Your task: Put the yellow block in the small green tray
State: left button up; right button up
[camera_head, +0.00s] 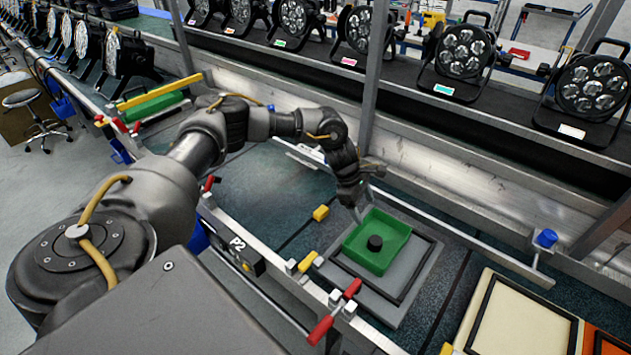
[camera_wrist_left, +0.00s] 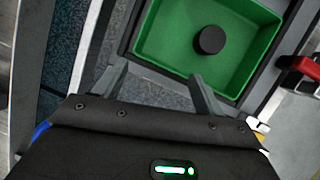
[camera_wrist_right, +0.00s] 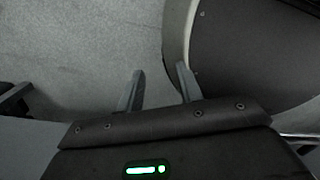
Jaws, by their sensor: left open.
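The yellow block (camera_head: 321,213) lies on the dark belt surface, left of the small green tray (camera_head: 392,226) in the head view. The tray sits on a grey plate with a black frame, and a round black puck (camera_head: 375,243) lies in it. My left gripper (camera_head: 362,208) is above the far-left side of the tray, right of the block. In the left wrist view my left gripper (camera_wrist_left: 158,88) is open and empty, with the tray (camera_wrist_left: 165,38) beyond its fingers. My right gripper (camera_wrist_right: 160,82) shows only in its wrist view, open and empty over grey floor.
A metal rail with a red-handled clamp (camera_head: 334,311) and a yellow piece (camera_head: 307,261) runs in front of the tray. A cream tray (camera_head: 520,325) is at the lower right. Several par cans (camera_head: 465,55) stand along the back. Bare belt surrounds the block.

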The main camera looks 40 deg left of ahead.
pick_arm(q)
jog(key=s+a+r+m+g+y, duration=0.1)
jog(key=a+r+y, duration=0.1)
jog(key=a, duration=0.5)
jog(key=m+g+y, duration=0.1)
jog(key=m+y, duration=0.1)
send_over(321, 210)
notch_tip(321, 210, down, 5)
jog(key=b, duration=0.4)
jog(key=shift+d+f, duration=0.15)
notch_tip(321, 210, down, 4)
jog(key=b, duration=0.4)
jog(key=shift+f, duration=0.25)
jog(key=shift+f+b, duration=0.2)
jog(key=shift+b, duration=0.1)
jog(key=c, duration=1.1)
pick_arm(e)
notch_tip(321, 210, down, 8)
jog(key=d+m+t, duration=0.1)
jog(key=m, duration=0.1)
jog(key=shift+w+d+t, duration=0.15)
jog(key=shift+t, duration=0.25)
